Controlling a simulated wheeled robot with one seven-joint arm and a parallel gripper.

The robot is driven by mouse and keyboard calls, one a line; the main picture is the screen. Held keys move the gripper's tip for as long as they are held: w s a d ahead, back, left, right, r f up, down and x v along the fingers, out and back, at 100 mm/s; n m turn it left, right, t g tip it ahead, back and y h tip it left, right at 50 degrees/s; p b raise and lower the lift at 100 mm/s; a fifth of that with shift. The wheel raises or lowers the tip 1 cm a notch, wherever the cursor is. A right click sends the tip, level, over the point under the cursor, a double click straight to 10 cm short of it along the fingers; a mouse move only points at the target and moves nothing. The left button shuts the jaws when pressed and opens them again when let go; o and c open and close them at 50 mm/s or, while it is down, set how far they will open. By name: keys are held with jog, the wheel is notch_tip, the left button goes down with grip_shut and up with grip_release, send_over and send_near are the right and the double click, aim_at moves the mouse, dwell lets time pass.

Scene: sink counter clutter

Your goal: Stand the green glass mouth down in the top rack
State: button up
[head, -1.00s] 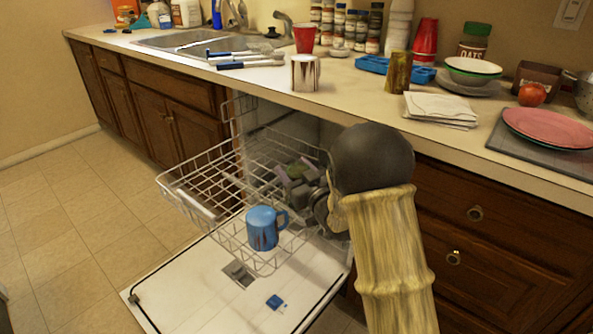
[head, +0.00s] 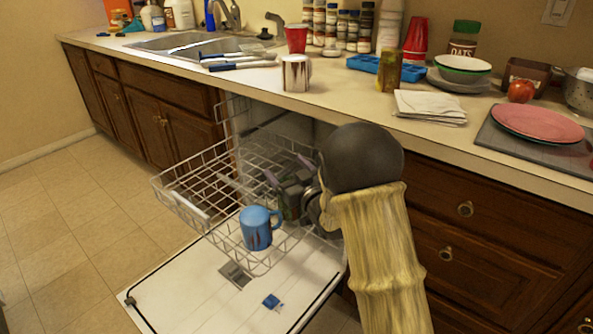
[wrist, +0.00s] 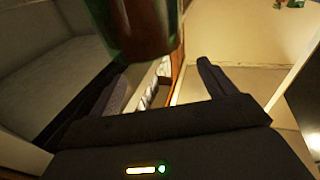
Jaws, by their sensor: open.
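A green-tinted, see-through glass (wrist: 147,28), reddish-brown lower down, is close beyond my fingers at the top of the wrist view. It is cut off there, so I cannot tell which way its mouth faces or what it rests on. In the head view a dark greenish patch lies by my gripper, but I cannot make out the glass. My gripper (head: 287,172) is open at the dishwasher's right side, partly hidden by my arm; its fingers also show in the wrist view (wrist: 163,83). The white wire top rack (head: 185,207) is pulled out to the left.
A blue mug (head: 257,228) stands in the rack near my gripper. The open dishwasher door (head: 190,290) carries a small blue item. On the counter are a striped cup (head: 296,74), an olive-amber glass (head: 388,72), a blue tray and plates. The rack's left part is clear.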

jog(key=shift+g, duration=0.5)
jog(key=f, duration=0.3)
jog(key=s+a+f, duration=0.1)
jog(key=shift+f, duration=0.4)
jog(key=shift+s+d+f, duration=0.15)
jog(key=shift+s+d, duration=0.15)
jog(key=shift+s, duration=0.3)
jog(key=shift+w+f+p, duration=0.15)
jog(key=shift+f+p, duration=0.2)
jog(key=shift+f, duration=0.25)
jog(key=s+d+r+t+p, duration=0.1)
jog(key=s+d+r+p, duration=0.3)
jog(key=s+d+p, duration=0.6)
jog(key=shift+s+r+p, duration=0.3)
jog(key=shift+s+p, duration=1)
jog(key=shift+p, duration=0.8)
